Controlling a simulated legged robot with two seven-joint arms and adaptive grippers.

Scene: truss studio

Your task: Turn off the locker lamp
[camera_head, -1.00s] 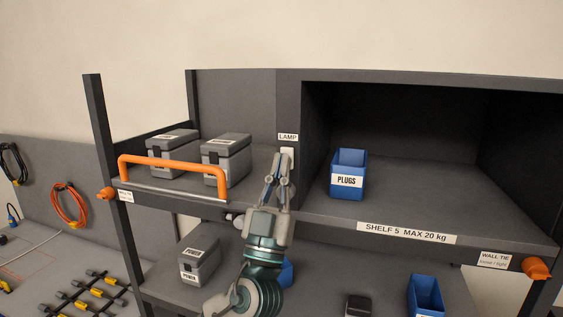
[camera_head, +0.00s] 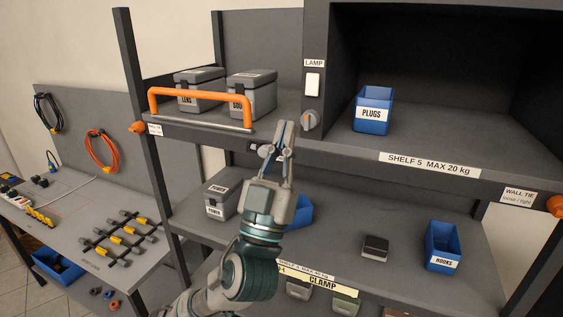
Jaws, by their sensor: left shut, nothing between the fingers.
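The white rocker switch (camera_head: 313,84) sits on the dark upright panel below the LAMP label (camera_head: 315,63). Which way the rocker is tilted is too small to tell, and no lit lamp shows in the locker opening. My left gripper (camera_head: 287,123) is shut and empty. Its fingers point up, with the tips below and left of the switch in the picture, apart from it. A round grey knob (camera_head: 310,120) with an orange mark is on the same panel, just right of the fingertips. My right gripper is out of view.
An orange rail (camera_head: 200,94) fronts two grey cases on the upper left shelf. A blue PLUGS bin (camera_head: 373,108) stands in the open locker at right. The lower shelf holds a POWER case (camera_head: 222,193), a dark box (camera_head: 375,247) and a blue HOOKS bin (camera_head: 443,246).

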